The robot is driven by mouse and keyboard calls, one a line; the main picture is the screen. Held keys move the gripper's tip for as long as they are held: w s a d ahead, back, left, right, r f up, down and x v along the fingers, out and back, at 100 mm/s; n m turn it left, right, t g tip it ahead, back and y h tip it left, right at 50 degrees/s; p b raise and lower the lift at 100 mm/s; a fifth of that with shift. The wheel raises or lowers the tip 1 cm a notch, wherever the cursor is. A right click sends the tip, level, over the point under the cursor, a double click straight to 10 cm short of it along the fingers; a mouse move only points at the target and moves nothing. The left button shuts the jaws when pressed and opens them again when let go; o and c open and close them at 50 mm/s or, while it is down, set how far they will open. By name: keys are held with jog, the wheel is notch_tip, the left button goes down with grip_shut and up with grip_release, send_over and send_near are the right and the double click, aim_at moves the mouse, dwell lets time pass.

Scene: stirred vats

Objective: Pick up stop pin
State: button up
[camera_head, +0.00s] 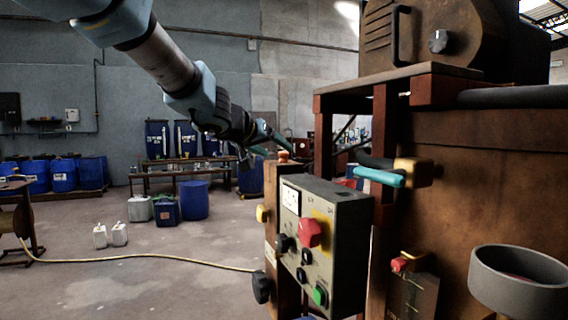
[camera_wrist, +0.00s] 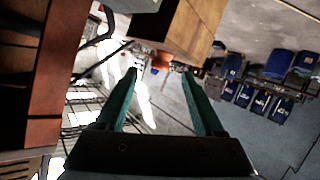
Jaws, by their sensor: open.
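A small orange-red knob (camera_head: 284,155) stands on top of a brown post beside the grey control box; it looks like the head of the stop pin, though the frames do not name it. In the wrist view the orange knob (camera_wrist: 162,62) shows small, beyond and between the fingertips. My gripper (camera_head: 278,146) is open, with two teal fingers. In the wrist view the gripper (camera_wrist: 160,73) has nothing between its fingers. It is close to the knob in the head view; whether it touches cannot be told. The pin's shaft is hidden.
The grey control box (camera_head: 325,240) with a red button and dials stands right of the post. A teal-handled lever (camera_head: 380,177) sticks out from the rusty vat (camera_head: 480,190). A red-topped fitting (camera_head: 400,264) sits lower. Floor at left is mostly open, crossed by a yellow hose (camera_head: 140,257).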

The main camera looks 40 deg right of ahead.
aim_at(282, 153)
jog(key=x, duration=0.3)
jog(key=shift+w+d+f, duration=0.1)
jog(key=shift+w+d, duration=0.05)
jog(key=shift+d, duration=0.05)
grip_shut()
dwell(0.3)
